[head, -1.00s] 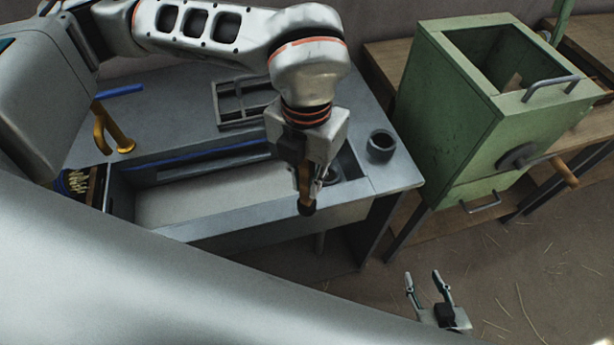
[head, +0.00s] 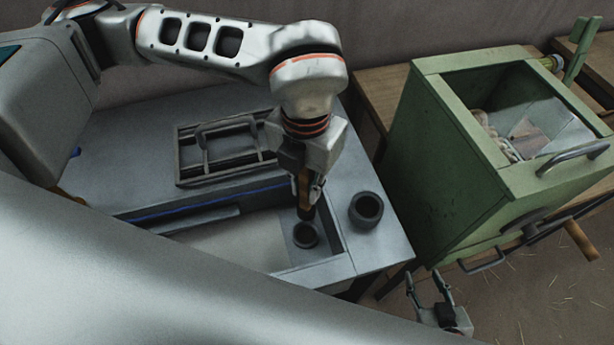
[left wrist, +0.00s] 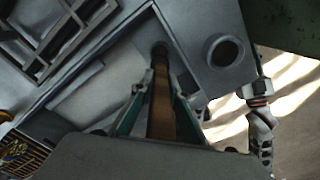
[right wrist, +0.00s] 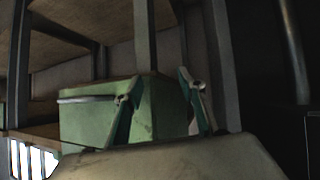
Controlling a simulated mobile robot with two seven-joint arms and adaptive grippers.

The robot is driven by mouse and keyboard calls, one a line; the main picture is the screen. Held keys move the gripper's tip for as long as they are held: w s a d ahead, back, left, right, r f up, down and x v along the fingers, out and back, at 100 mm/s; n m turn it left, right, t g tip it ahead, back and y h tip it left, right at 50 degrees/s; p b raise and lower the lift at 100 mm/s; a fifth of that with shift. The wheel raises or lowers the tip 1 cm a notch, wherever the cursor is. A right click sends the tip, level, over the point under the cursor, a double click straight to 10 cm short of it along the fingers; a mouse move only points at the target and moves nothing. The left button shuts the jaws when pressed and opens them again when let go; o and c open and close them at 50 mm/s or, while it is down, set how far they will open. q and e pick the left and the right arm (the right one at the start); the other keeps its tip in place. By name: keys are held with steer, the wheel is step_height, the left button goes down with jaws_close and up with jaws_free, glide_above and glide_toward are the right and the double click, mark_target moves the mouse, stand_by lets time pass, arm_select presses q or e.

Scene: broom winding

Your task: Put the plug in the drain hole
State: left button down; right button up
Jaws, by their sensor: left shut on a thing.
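The plug (head: 304,196) is a brown wooden stick with a dark lower end. My left gripper (head: 308,186) is shut on it and holds it upright over the right end of the sink. In the left wrist view the plug (left wrist: 161,105) runs between the fingers, dark end away from me. The drain hole (head: 305,236) is a dark round ring in the sink floor, just below the dark end in the head view. The plug appears outside it; the height gap is unclear. My right gripper (head: 430,287) is open and empty, away from the sink, by the green box.
A dark cup (head: 366,209) stands on the counter right of the sink (head: 336,271). A metal rack (head: 185,165) lies on the counter behind. The green box (head: 450,165) with a handle stands at right. The counter's left part is mostly bare.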

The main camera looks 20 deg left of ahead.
mark_target(305, 209)
arm_select(q)
steer(key=f, duration=0.2)
steer(key=f+b, duration=0.1)
steer(key=f, duration=0.1)
steer(key=shift+s, duration=0.4)
steer(key=shift+w+f, duration=0.1)
steer(key=shift+f, duration=0.35)
steer(key=shift+f+b, duration=0.2)
steer(key=shift+b, duration=0.15)
steer(key=shift+f+b, duration=1.15)
steer(key=shift+f, duration=1.35)
arm_select(e)
steer(key=f, duration=0.1)
steer(key=d+f, duration=0.1)
steer(key=f, duration=0.1)
steer(key=shift+f, duration=0.25)
steer(key=shift+s+f, duration=0.1)
